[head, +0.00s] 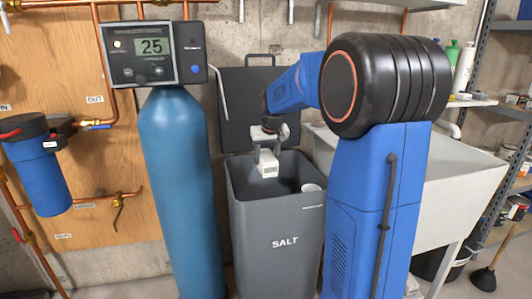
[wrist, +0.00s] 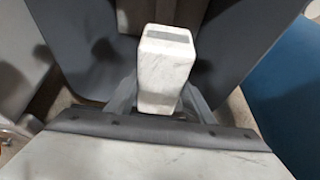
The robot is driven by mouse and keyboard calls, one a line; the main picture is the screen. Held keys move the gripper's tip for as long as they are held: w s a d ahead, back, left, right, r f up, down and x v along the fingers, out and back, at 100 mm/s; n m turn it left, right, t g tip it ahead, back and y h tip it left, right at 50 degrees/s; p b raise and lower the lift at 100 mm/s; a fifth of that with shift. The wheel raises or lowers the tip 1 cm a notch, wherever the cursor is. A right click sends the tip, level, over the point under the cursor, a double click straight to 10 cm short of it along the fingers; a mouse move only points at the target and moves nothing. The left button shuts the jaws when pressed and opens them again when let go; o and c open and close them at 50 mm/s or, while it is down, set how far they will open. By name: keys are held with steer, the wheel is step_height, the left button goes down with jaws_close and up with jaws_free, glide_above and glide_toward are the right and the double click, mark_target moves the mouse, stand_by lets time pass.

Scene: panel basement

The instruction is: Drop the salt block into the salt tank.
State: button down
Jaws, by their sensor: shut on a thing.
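The salt block (head: 269,165) is a small white block held in my gripper (head: 266,151), which is shut on it. In the head view, the block hangs at the mouth of the salt tank (head: 284,243), a dark grey open bin marked SALT. The tank's dark lid stands raised behind it (head: 240,110). In the wrist view, the block (wrist: 165,75) sits between the fingers of my gripper (wrist: 160,100), with grey surfaces around it. How deep the block is relative to the rim is hard to tell.
A blue softener cylinder (head: 183,190) with a display reading 25 stands left of the tank. A pale sink (head: 455,180) is at the right, partly behind my arm. A blue filter (head: 40,180) hangs at the far left.

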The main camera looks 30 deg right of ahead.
steer(key=shift+f, duration=0.55)
steer(key=c, duration=0.8)
jaws_free()
steer(key=shift+c, duration=0.2)
steer(key=shift+o, duration=0.4)
steer(key=shift+f, duration=0.1)
steer(key=v, duration=1.7)
steer(key=shift+s+r, duration=0.2)
